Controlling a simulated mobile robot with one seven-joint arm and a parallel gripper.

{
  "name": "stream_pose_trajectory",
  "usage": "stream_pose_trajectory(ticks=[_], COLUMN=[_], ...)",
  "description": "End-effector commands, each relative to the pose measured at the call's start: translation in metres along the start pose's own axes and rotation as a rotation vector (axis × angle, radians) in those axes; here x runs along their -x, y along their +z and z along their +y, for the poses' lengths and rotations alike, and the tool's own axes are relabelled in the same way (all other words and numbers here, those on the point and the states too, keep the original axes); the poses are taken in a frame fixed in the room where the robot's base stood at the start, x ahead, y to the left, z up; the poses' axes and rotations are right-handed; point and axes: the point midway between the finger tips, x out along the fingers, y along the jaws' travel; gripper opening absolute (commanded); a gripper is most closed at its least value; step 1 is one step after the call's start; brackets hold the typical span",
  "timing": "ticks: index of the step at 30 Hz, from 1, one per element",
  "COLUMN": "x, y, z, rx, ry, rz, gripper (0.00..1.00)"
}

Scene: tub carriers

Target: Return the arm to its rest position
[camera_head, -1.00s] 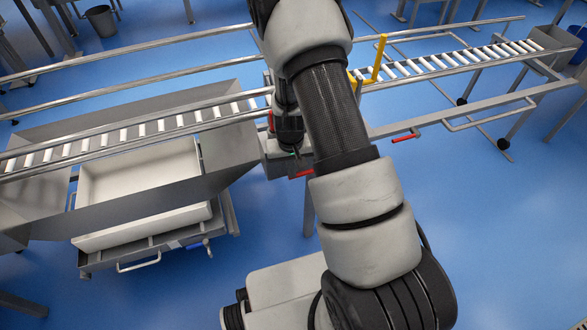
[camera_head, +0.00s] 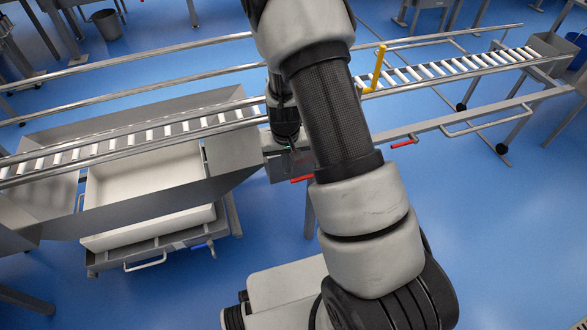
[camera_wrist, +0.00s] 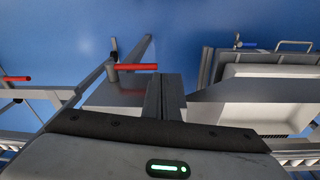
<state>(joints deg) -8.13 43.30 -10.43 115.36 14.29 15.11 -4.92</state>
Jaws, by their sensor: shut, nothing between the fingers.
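My gripper (camera_head: 294,153) points down beside the roller conveyor's frame in the head view, partly hidden behind my own arm. In the wrist view its two fingers (camera_wrist: 164,97) stand together with nothing between them. A red handle (camera_head: 302,179) lies just below the gripper in the head view. The same red handle (camera_wrist: 136,67) shows just beyond the fingertips, to their left, in the wrist view. I cannot tell the exact gap between fingers and handle. My arm stretches from the lower right up to the top middle of the head view.
A roller conveyor (camera_head: 225,118) with steel rails crosses the scene. A white tub (camera_head: 150,225) sits on a wheeled carrier beneath the sloped metal chute at left. A yellow upright (camera_head: 378,68) and a second red handle (camera_head: 405,143) are right of my arm. Blue floor is open at lower right.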

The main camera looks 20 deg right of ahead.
Motion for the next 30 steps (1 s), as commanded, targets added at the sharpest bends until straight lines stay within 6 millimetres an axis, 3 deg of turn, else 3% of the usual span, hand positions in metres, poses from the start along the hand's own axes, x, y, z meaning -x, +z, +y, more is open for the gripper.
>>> stream_pose_trajectory(ticks=[1, 7, 19, 21, 23, 25, 30], x=[0.013, 0.042, 0.054, 0.064, 0.080, 0.109, 0.201], y=[0.000, 0.004, 0.006, 0.004, 0.002, 0.001, 0.013], z=[-0.006, -0.022, -0.029, -0.029, -0.031, -0.032, -0.030], rx=[0.004, 0.001, -0.002, -0.003, -0.004, -0.005, 0.012], ry=[-0.001, 0.000, -0.001, -0.009, -0.024, -0.049, -0.117], rz=[0.003, 0.003, 0.001, 0.008, 0.019, 0.037, 0.098], gripper=[0.00, 0.00, 0.00, 0.00, 0.00, 0.00, 0.00])
